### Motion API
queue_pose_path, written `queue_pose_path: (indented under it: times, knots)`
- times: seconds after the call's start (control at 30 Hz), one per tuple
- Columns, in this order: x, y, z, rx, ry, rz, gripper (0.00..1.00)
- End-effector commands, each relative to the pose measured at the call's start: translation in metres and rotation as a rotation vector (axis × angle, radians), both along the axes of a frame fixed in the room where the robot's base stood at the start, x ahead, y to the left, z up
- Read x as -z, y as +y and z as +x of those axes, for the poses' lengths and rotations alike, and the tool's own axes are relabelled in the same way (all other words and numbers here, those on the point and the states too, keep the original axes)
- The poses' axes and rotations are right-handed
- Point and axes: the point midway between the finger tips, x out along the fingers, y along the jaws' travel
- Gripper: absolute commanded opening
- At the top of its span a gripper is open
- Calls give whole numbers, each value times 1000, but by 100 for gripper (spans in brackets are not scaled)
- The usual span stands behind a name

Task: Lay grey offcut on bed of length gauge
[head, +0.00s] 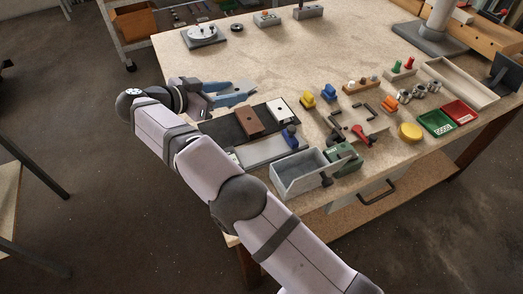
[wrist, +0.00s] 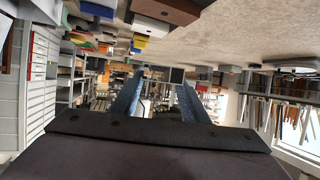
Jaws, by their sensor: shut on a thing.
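My gripper (head: 236,93) is at the left of the bench in the head view, above the bench top, its bluish fingers pointing right. It is shut on a small grey piece, apparently the grey offcut (head: 243,86), mostly hidden by the fingers. In the wrist view the fingers (wrist: 158,92) reach away from a dark bar, and the held piece is hard to make out. What looks like the length gauge, a long grey bed (head: 264,152) with a blue part (head: 290,135) at its right end, lies lower in the head view, apart from my gripper.
A grey bin (head: 297,177) and a green device (head: 345,158) stand at the front edge. Small coloured parts crowd the right.

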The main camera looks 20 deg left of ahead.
Motion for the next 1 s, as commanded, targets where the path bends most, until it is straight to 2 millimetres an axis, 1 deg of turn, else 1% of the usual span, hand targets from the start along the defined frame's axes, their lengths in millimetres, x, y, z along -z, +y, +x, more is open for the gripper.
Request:
queue_pose_path:
  times: [0.2, 0.53, 0.7, 0.83, 1.0]
  knots:
    - [7, -29, -17, 140, 0, -1, 19]
    - [17, -61, -44, 266, -2, -2, 19]
    - [19, -79, -59, 316, -2, -1, 19]
    - [14, -89, -65, 329, -2, 0, 19]
    - [13, -90, -66, 313, -2, 0, 19]
